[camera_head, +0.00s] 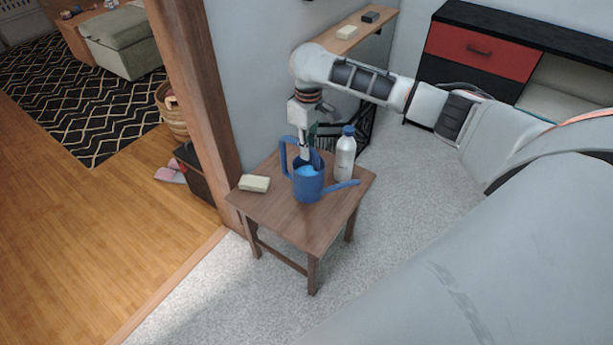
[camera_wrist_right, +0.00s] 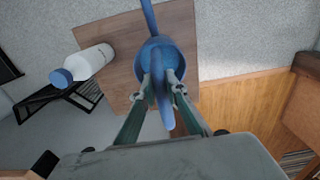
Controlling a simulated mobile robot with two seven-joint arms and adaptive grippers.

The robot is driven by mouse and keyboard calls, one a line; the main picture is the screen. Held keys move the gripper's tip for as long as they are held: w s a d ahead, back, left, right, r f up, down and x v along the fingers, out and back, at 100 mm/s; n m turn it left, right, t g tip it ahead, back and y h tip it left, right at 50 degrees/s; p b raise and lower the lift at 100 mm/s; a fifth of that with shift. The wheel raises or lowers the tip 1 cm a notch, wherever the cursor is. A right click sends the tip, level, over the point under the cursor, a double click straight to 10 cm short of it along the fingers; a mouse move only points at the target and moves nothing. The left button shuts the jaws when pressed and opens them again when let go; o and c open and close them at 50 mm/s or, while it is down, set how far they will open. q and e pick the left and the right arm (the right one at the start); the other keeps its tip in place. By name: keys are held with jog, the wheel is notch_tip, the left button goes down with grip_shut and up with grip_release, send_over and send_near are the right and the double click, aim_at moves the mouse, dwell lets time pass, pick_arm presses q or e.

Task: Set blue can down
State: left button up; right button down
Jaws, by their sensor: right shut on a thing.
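The blue can is a blue watering can (camera_head: 308,187) with a tall loop handle and a long spout pointing right. It is upright at the small wooden table's top (camera_head: 268,204); I cannot tell whether its base touches the wood. My right gripper (camera_head: 305,156) comes down from above and is shut on the can's handle. In the right wrist view, the fingers (camera_wrist_right: 163,88) close on both sides of the handle, with the can's round body (camera_wrist_right: 152,53) just beyond. My left gripper is not in view.
A white bottle with a blue cap (camera_head: 345,158) stands on the table close behind the spout. A pale soap-like block (camera_head: 254,183) lies on the table left of the can. A wooden post (camera_head: 196,80) rises beside the table. The table's front part is clear.

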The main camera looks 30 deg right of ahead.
aim_at(308, 163)
notch_tip(308, 163, down, 4)
jog(key=shift+r+b, duration=0.2)
jog(key=shift+b, duration=0.25)
jog(key=shift+w+f, duration=0.1)
jog(key=shift+f, duration=0.4)
notch_tip(308, 163, down, 5)
jog(key=b, duration=0.2)
jog(key=shift+f+b, duration=0.1)
jog(key=shift+b, duration=0.2)
jog(key=shift+f, duration=0.25)
jog(key=shift+r, duration=0.2)
jog(key=c, duration=2)
grip_release()
jog(key=shift+f, duration=0.15)
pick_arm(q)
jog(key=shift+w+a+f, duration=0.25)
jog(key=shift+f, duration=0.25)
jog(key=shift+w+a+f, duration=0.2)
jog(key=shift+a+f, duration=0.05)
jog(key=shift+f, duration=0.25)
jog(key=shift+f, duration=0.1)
